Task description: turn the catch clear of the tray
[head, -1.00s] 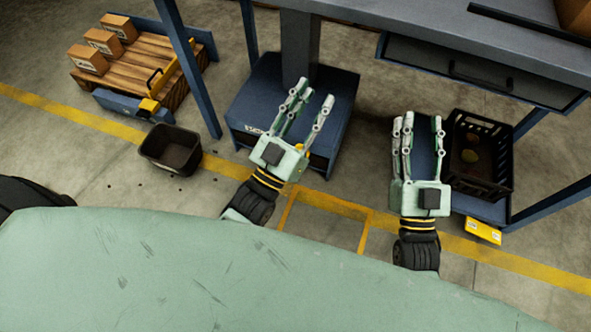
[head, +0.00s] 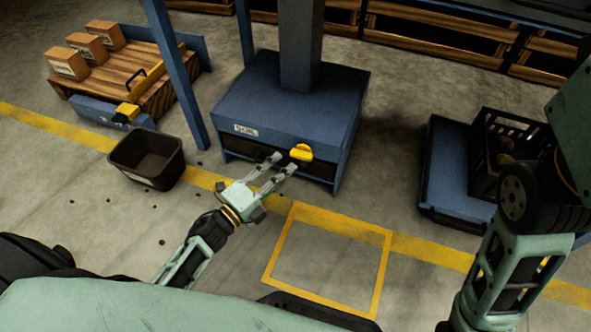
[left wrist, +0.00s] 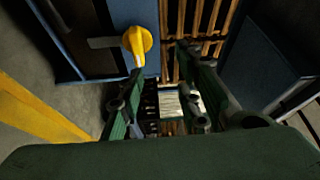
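The yellow catch (head: 301,152) sits on the front of the blue cabinet (head: 290,95), at the upper edge of the dark tray front (head: 240,150). In the left wrist view the catch (left wrist: 138,40) shows just beyond the left-hand finger. My left gripper (head: 284,164) is open and empty, its fingertips just in front of and below the catch; whether they touch it I cannot tell. It also shows in the left wrist view (left wrist: 161,62), with its fingers apart. My right arm rises at the right edge; its gripper is out of view.
A black bin (head: 147,160) stands on the floor left of the cabinet, by a blue post (head: 178,80). A pallet (head: 130,75) with boxes is behind it. A black crate (head: 485,165) sits on a blue platform (head: 440,170) at right. Floor inside the yellow outline (head: 325,265) is clear.

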